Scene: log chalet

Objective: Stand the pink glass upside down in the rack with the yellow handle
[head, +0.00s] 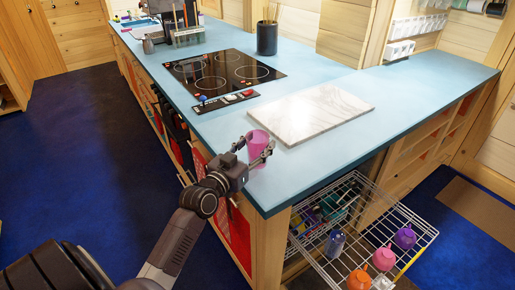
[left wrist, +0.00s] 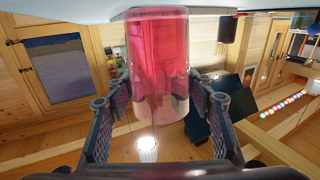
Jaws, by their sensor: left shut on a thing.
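The pink glass (head: 258,143) is held at the near left edge of the blue counter. My left gripper (head: 254,151) is shut on its sides. In the left wrist view the glass (left wrist: 158,60) is between the two fingers (left wrist: 158,108), deep pink at the top of the picture and clearer below. I cannot tell for sure which end is the mouth. The wire rack (head: 343,262) with the yellow handle (head: 409,263) is pulled out low at the right, below the counter, apart from the glass. My right gripper is not in view.
The rack holds an orange (head: 359,279), a pink (head: 384,258) and a purple item (head: 405,238), plus a blue one (head: 335,243) at its left. On the counter (head: 195,112) are a marble board (head: 311,113), a cooktop (head: 222,74) and a dark utensil pot (head: 267,39).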

